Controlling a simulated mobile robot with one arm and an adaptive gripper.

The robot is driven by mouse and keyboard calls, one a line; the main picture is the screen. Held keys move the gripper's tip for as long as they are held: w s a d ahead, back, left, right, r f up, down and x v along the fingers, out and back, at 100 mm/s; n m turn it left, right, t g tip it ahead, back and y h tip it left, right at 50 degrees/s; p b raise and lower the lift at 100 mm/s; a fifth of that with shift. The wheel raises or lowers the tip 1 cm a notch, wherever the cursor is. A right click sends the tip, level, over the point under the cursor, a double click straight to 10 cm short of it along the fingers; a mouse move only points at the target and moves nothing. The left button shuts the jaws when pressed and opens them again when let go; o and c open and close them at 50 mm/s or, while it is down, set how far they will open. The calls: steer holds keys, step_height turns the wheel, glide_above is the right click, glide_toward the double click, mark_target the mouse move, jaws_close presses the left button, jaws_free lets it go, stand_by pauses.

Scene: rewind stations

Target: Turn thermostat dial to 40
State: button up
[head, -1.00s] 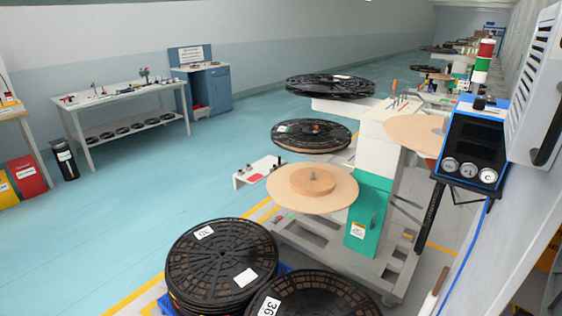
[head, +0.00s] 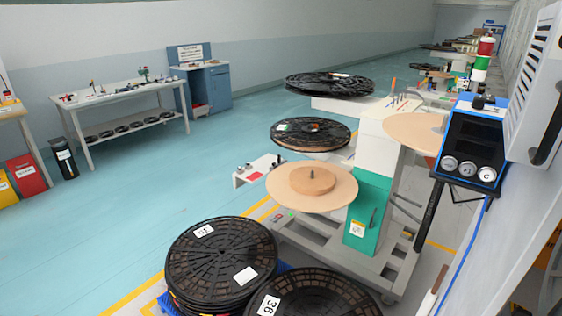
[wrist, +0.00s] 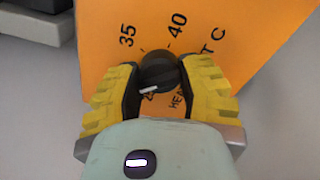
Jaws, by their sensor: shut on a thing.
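In the wrist view, a black dial knob (wrist: 158,72) sits on an orange panel (wrist: 225,30) with dark printing. My gripper (wrist: 157,78) is shut on the knob, one yellow finger on each side. "35" is printed at the upper left of the knob and "40" at the upper right. A pale mark shows on the knob's lower left edge, away from the "40". More lettering lies below the knob, partly hidden by the knob and my gripper. The head view shows neither my gripper nor this dial clearly.
In the head view, a winding station (head: 375,205) with wooden discs stands right of centre. Black reels (head: 222,262) are stacked in front. A blue-edged control box (head: 472,140) is at the right. Open floor (head: 150,210) lies to the left.

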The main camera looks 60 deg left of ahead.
steer(key=m+p, duration=0.2)
steer(key=m, duration=0.4)
steer(key=m+p, duration=0.3)
steer(key=m, duration=0.3)
steer(key=shift+m, duration=0.4)
steer(key=shift+m+p, duration=0.4)
steer(key=shift+m, duration=0.5)
steer(key=m+p, duration=0.2)
steer(key=m, duration=0.2)
steer(key=shift+m, duration=0.3)
steer(key=m+p, duration=0.1)
steer(key=m, duration=0.3)
steer(key=shift+f+p, duration=0.1)
steer(key=shift+p, duration=0.2)
steer(key=shift+m+p, duration=0.4)
steer(key=shift+m, duration=1.1)
steer(key=o, duration=1.2)
